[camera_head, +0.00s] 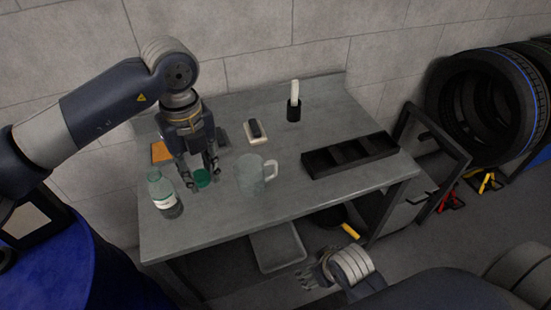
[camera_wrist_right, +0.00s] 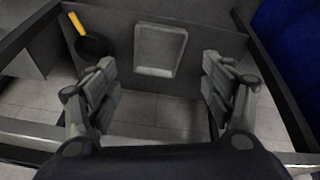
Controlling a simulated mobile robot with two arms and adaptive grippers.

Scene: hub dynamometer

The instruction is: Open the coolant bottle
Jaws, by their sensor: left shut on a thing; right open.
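The coolant bottle (camera_head: 161,192), clear greenish with a pale label, stands upright near the table's left front corner. Its neck shows no cap. My left gripper (camera_head: 201,181) is shut on a green cap (camera_head: 202,177), to the right of the bottle and apart from it, above the table. My right gripper (camera_head: 313,273) is low in front of the table, open and empty. In the right wrist view its fingers (camera_wrist_right: 161,85) are spread wide with nothing between them.
A clear mug (camera_head: 250,175) stands close right of the left gripper. Behind are a small dark device on a pale pad (camera_head: 256,131) and a black cup (camera_head: 294,110). A black divided tray (camera_head: 350,155) lies to the right. Below the tabletop are a grey tray (camera_head: 277,247) and a yellow-handled pan (camera_wrist_right: 92,44).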

